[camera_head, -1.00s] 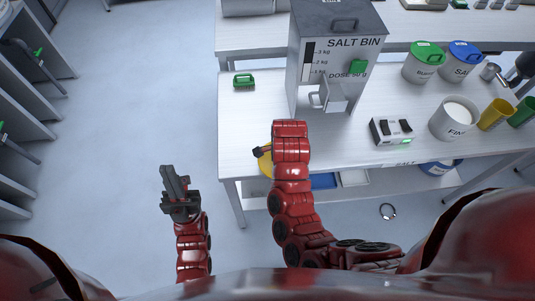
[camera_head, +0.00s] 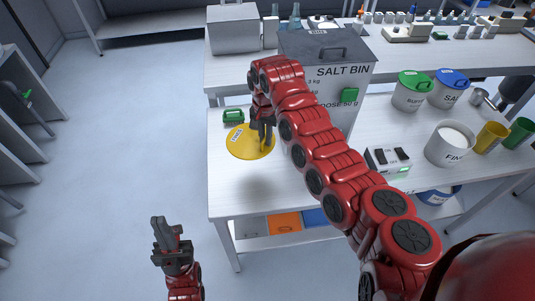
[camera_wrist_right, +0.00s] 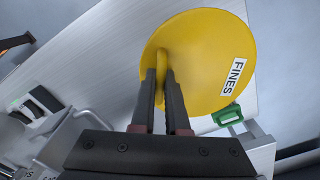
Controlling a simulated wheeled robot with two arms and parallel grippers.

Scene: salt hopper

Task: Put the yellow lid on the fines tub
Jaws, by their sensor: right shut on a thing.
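The yellow lid (camera_head: 240,144), labelled FINES, is in my right gripper (camera_head: 265,147), clear of the white table, with a shadow below it. In the right wrist view the gripper (camera_wrist_right: 162,82) is shut on the upright grip of the lid (camera_wrist_right: 205,55). The fines tub (camera_head: 449,146) is a white, open tub of pale material on the right of the table, well away from the lid; its label is partly cut off by the view angle. My left gripper (camera_head: 168,232) is in front of the table, apart from everything; its finger gap is unclear.
The salt bin (camera_head: 340,75) stands between lid and tub, partly behind my right arm. A switch box (camera_head: 388,161) sits left of the tub. Yellow (camera_head: 491,137) and green cups stand right of it, lidded tubs (camera_head: 411,92) behind. A green-handled item (camera_head: 233,116) lies beyond the lid.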

